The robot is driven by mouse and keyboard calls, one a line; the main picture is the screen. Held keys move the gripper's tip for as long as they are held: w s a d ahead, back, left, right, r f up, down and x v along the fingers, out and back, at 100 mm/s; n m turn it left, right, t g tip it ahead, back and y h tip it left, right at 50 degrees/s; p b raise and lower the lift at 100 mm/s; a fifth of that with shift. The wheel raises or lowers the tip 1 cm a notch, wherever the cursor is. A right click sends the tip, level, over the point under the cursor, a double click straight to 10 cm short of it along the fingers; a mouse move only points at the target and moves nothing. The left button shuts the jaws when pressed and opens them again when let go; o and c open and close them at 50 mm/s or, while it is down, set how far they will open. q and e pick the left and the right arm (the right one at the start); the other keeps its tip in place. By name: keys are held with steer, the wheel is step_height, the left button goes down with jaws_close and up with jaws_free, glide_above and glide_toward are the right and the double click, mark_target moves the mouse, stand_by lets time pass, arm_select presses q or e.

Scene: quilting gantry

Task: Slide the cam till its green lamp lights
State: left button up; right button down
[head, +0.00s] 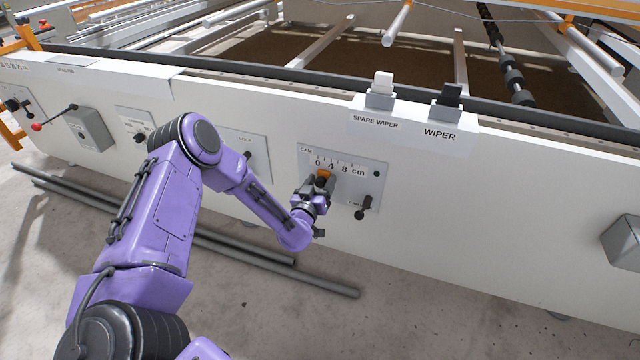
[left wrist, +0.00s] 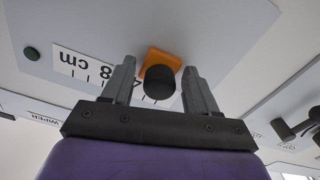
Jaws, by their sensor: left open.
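The cam is an orange slider (head: 323,176) on a grey panel (head: 308,155) with a scale marked 0, 4, 8 cm. In the left wrist view the orange cam (left wrist: 163,57) carries a black knob (left wrist: 159,80). It sits near the 4 mark. My left gripper (head: 318,188) is at the cam. In the left wrist view its two fingers (left wrist: 155,85) are open, one on each side of the knob, with gaps showing. The lamp (head: 376,174) at the panel's right is dark green and looks unlit; it also shows in the left wrist view (left wrist: 32,54). My right gripper is not in view.
Above stand the spare wiper (head: 381,90) and the wiper (head: 447,101) in holders. A grey box (head: 623,243) juts out at the far right. Dark rods (head: 300,277) lie on the floor below.

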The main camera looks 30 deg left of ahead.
arm_select(q)
jaws_close()
steer(key=shift+w+d, duration=0.1)
steer(key=shift+d, duration=0.55)
jaws_free()
steer(key=p+v, duration=0.1)
steer(key=v, duration=0.9)
steer(key=shift+s, duration=0.35)
steer(key=shift+a, duration=0.1)
